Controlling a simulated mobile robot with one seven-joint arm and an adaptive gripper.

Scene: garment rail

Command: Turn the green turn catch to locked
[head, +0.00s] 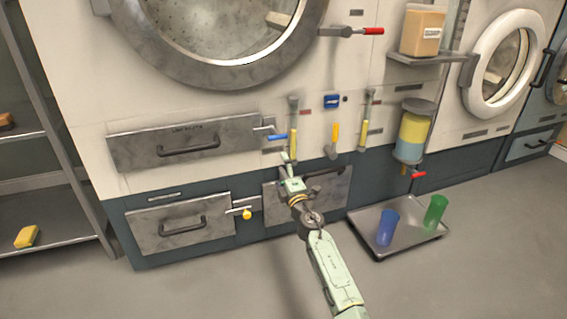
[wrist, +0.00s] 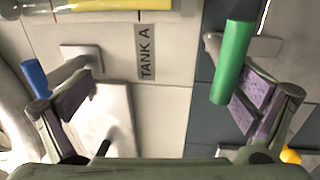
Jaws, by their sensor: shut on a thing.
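The green turn catch (wrist: 232,62) shows in the wrist view as a green bar handle on a pale lever, against the border of the white and dark panels. It lies at the right finger's pad and partly overlaps it. My gripper (wrist: 165,100) has its two purple-padded fingers standing wide apart; the far side of the handle's contact is hard to see. In the head view my gripper (head: 287,160) reaches the machine front above the lower right drawer (head: 335,192) and hides the green catch. Whether the catch is locked cannot be told.
A blue-handled catch (head: 277,136) sits close above; it also shows beside the left finger in the wrist view (wrist: 34,77). A yellow-knobbed catch (head: 247,213) is at lower left. A tray (head: 375,240) with blue and green cups stands on the floor at right.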

